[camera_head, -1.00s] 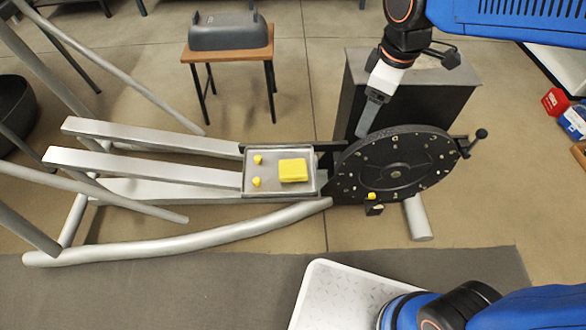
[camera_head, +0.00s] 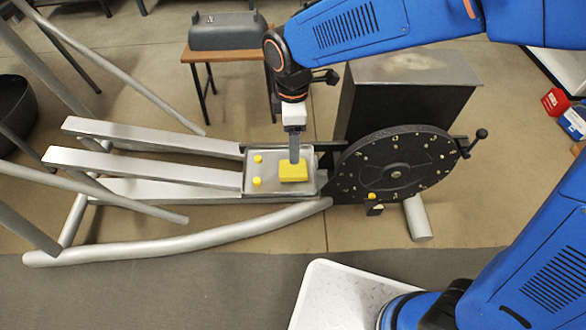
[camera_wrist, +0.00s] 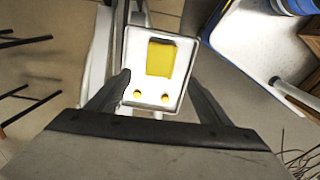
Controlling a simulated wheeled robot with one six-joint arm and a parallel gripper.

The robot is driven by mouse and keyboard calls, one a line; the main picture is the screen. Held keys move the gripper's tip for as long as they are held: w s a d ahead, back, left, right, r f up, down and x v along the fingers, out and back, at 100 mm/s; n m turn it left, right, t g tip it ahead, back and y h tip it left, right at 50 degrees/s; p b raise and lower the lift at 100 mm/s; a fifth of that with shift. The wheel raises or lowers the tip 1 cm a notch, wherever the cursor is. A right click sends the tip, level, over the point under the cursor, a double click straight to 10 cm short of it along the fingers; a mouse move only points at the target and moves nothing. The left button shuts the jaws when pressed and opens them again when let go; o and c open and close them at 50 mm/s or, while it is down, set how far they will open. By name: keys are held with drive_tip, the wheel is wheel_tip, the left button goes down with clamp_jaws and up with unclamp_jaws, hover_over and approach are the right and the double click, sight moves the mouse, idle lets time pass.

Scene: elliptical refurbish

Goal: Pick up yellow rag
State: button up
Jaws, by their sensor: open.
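The yellow rag (camera_head: 293,173) is a folded rectangular block lying in the right part of a shallow grey tray (camera_head: 270,187) on the elliptical's frame. My gripper (camera_head: 294,160) points down over the rag's upper part in the head view. In the wrist view, my gripper (camera_wrist: 158,95) is open, with its two fingers apart. There the rag (camera_wrist: 161,58) shows beyond the fingertips, with nothing held between them. I cannot tell the exact height of the fingertips above the rag.
Two small yellow knobs (camera_head: 257,170) sit in the tray left of the rag. A black round disc (camera_head: 394,170) with a crank stands right of the tray. A dark box (camera_head: 400,100) stands behind it. A small wooden table (camera_head: 228,50) with a grey case is behind.

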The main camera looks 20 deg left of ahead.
sight(293, 167)
wheel_tip(293, 167, down, 12)
drive_tip(key=shift+r, duration=0.2)
idle(0.4)
drive_tip(key=shift+c, duration=0.3)
drive_tip(key=c, duration=1.1)
wheel_tip(293, 167, up, 10)
drive_tip(key=shift+r, duration=0.1)
